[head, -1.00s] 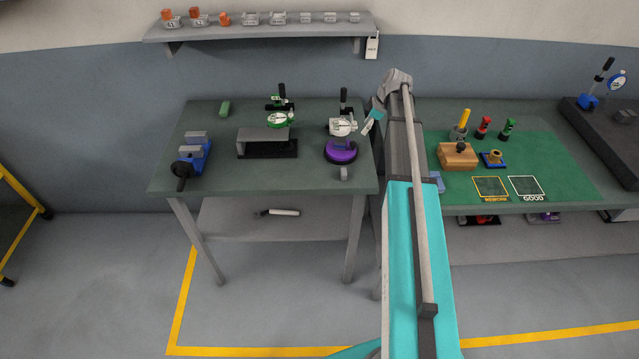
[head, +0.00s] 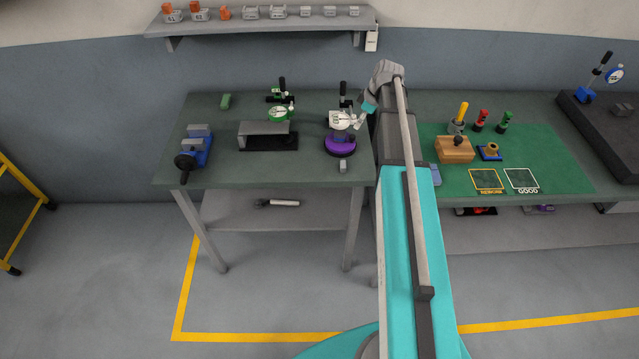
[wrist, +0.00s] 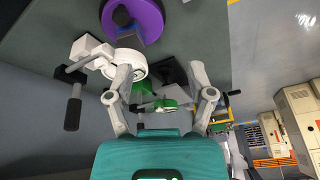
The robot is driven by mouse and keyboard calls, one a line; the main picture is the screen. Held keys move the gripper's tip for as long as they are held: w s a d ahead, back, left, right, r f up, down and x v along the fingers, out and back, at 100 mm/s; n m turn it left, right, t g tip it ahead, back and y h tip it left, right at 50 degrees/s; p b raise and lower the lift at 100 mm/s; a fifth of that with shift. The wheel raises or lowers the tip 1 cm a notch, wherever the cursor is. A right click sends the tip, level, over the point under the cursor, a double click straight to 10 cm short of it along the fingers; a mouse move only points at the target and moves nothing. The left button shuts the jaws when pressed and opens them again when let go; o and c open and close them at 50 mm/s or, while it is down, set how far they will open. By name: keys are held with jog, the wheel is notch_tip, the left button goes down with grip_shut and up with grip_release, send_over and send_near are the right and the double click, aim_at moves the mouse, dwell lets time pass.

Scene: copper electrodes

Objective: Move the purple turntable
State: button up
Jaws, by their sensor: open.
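The purple turntable (head: 340,147) is a round purple disc with a dark base piece on top, near the right front of the left workbench. It also shows at the top of the wrist view (wrist: 153,20), partly cut off by the frame edge. My gripper (head: 362,119) is above the bench's right side, just right of a white dial gauge behind the turntable. In the wrist view my gripper (wrist: 163,76) has its two fingers spread apart with nothing held between them. The turntable lies beyond the fingers, apart from them.
The white dial gauge (head: 343,119) with a black handle stands close behind the turntable. A small grey block (head: 342,166) lies in front. A grey channel on a black plate (head: 267,142), a green gauge (head: 281,112) and a blue vise (head: 196,148) stand left. Bench front-middle is clear.

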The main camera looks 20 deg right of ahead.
jog(key=s+a+f+m+h+b, duration=0.1)
jog(key=s+a+f+m+b, duration=0.1)
jog(key=s+a, duration=0.6)
jog(key=s+a+f+m+g+h+b, duration=0.1)
jog(key=s+a+f+m, duration=0.3)
jog(key=a, duration=0.7)
jog(key=shift+s+m+g+h+b, duration=0.35)
jog(key=shift+s+m+b, duration=0.6)
jog(key=shift+s, duration=1.25)
jog(key=shift+a, duration=0.1)
jog(key=shift+s+a, duration=0.15)
jog(key=shift+s, duration=0.05)
jog(key=c, duration=0.4)
jog(key=s+a, duration=0.1)
jog(key=s+a+m, duration=0.1)
jog(key=s, duration=0.1)
jog(key=shift+m+h, duration=0.25)
grip_shut()
jog(key=shift+s, duration=0.3)
